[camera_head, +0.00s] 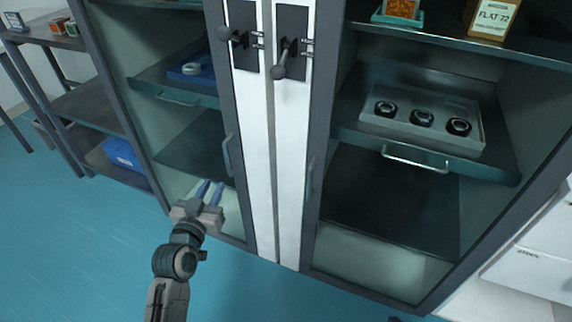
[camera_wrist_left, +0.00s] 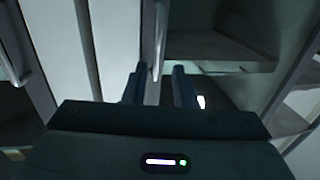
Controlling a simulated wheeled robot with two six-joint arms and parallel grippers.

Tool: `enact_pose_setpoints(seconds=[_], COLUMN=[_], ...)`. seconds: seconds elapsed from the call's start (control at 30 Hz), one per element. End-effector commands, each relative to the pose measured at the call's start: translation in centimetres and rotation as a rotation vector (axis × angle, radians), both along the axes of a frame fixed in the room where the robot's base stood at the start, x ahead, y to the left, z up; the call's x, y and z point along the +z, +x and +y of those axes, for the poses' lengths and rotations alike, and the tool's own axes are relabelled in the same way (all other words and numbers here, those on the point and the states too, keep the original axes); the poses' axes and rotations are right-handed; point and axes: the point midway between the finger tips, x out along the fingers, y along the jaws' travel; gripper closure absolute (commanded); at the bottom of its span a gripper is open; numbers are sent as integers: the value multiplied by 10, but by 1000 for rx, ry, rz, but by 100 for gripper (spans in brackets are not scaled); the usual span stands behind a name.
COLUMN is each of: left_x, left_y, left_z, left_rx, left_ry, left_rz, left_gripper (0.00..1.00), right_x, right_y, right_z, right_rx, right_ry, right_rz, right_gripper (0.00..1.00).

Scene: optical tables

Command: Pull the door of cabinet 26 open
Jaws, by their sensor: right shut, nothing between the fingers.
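Two dark-framed cabinets stand side by side; no number 26 is legible on either. The left cabinet's door frame (camera_head: 215,95) carries a vertical bar handle (camera_head: 228,155), and the door appears closed. The right cabinet has a similar handle (camera_head: 311,178). My left gripper (camera_head: 209,191) is open, low in front of the left cabinet, just below and left of its handle. In the left wrist view a handle (camera_wrist_left: 159,42) shows between and beyond the fingertips of the left gripper (camera_wrist_left: 158,80); I see no contact. My right gripper is not in view.
Knobbed latches (camera_head: 243,38) and (camera_head: 292,45) sit above on the cabinet fronts. A tray with three dark rings (camera_head: 420,118) lies on a right cabinet shelf. An open rack (camera_head: 85,105) stands at left. The blue floor (camera_head: 80,250) is clear at lower left.

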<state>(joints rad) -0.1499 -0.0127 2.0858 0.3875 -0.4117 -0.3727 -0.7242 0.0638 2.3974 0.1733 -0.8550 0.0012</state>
Motion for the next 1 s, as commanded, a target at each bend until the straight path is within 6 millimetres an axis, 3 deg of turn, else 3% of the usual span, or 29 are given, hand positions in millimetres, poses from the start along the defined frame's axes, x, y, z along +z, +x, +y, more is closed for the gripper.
enact_pose_setpoints(seconds=[0.17,0.5,0.7,1.0], left_x=[8,8,7,7], left_y=[8,69,96,106], left_z=[-2,-11,-15,-17], left_rx=[-2,-2,-2,-2], left_ry=[-1,-2,-1,-1], left_rz=[-20,-20,-18,-17], left_gripper=[75,75,75,75], right_x=[6,5,4,5], right_y=[-1,0,1,1], right_z=[1,2,2,2], right_rx=[1,-3,-6,-7], right_ry=[4,12,18,21], right_rz=[-11,-30,-41,-50], right_gripper=[100,100,100,100])
